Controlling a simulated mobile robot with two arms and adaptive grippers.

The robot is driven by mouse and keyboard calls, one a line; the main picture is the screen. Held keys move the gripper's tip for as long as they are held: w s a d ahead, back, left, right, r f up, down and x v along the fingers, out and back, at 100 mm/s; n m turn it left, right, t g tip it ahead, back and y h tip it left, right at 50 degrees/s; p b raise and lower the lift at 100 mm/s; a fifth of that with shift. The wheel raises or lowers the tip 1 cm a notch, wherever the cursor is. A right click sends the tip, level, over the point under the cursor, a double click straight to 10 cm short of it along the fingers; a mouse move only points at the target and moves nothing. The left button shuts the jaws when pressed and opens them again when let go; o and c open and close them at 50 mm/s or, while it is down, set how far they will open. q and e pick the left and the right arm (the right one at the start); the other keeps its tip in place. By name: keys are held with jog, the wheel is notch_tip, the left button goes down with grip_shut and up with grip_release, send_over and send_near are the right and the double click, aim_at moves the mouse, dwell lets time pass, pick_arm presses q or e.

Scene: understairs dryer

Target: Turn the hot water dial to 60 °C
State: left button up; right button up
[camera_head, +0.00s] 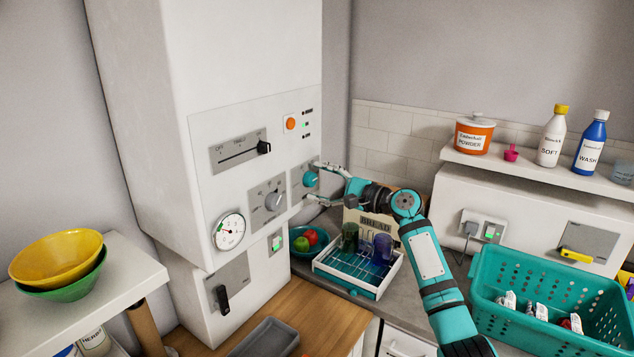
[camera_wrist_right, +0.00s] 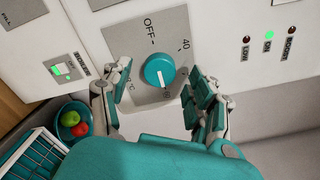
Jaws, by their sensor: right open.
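The teal round dial (camera_head: 311,179) sits on a small grey plate at the right side of the white boiler's panel. In the right wrist view the dial (camera_wrist_right: 158,70) shows a pale pointer mark on its face, toward the lower side. "OFF" and "40" are printed on its plate (camera_wrist_right: 160,30); other markings are partly hidden by the fingers, and I cannot read a 60. My right gripper (camera_head: 312,182) is open, with one finger on each side of the dial; in the wrist view (camera_wrist_right: 155,88) gaps show beside it. My left gripper is out of view.
The boiler panel also carries a slider (camera_head: 263,147), a grey knob (camera_head: 273,201), a gauge (camera_head: 229,231) and an orange button (camera_head: 291,124). Below stand a dish rack (camera_head: 350,287) with cups and a bowl of fruit (camera_head: 301,243). A teal basket (camera_head: 500,290) is at right.

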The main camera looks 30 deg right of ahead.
jog(key=v, duration=1)
jog(key=shift+s+d, duration=0.15)
jog(key=shift+s, duration=0.15)
